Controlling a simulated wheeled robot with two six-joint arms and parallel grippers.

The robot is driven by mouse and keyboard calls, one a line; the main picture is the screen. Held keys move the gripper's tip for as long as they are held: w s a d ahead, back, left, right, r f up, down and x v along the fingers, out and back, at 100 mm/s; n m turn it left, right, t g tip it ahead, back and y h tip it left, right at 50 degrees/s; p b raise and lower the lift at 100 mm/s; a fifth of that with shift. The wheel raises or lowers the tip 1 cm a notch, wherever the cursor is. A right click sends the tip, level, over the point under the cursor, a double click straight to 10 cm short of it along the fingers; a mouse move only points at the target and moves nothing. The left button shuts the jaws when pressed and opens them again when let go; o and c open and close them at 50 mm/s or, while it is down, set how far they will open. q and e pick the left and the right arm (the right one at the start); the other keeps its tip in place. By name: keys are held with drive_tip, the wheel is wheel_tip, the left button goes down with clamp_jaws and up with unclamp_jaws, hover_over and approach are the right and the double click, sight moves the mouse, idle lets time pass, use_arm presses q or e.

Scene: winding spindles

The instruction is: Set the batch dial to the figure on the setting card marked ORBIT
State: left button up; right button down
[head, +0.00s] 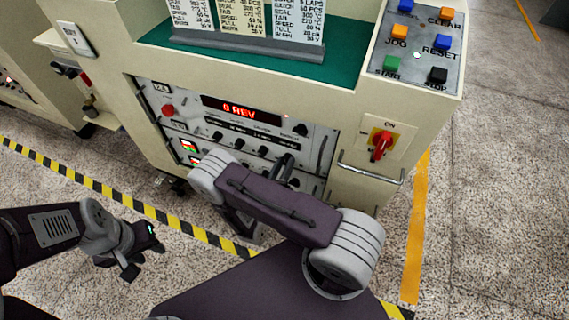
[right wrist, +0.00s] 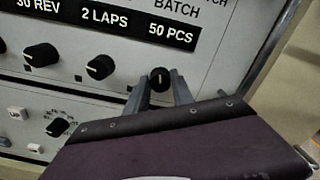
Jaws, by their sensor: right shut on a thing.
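The batch dial (right wrist: 160,78) is a small black knob under the BATCH label, and the window (right wrist: 170,33) above it reads 50 PCS. My right gripper (right wrist: 159,88) is shut on this dial, one finger on each side. In the head view my right gripper (head: 284,168) reaches the panel's lower right, and its arm hides part of the panel. Three setting cards (head: 190,14), (head: 240,18), (head: 298,20) stand in a rack; their top edges are cut off and I cannot make out ORBIT. My left gripper (head: 142,262) is open and empty above the floor.
The display (head: 240,109) reads 0 REV. Neighbouring knobs (right wrist: 100,67) and (right wrist: 42,57) sit left of the dial, under 2 LAPS and 30 REV. A button box (head: 417,45) and a red ON switch (head: 381,145) are at the right. Metal handles (head: 370,173) stick out.

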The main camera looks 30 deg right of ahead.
idle(0.3)
drive_tip(key=c, duration=1.1)
unclamp_jaws()
drive_tip(key=shift+s+a, duration=0.1)
drive_tip(key=p+v, duration=0.1)
drive_tip(key=v, duration=0.8)
drive_tip(key=shift+p, duration=0.3)
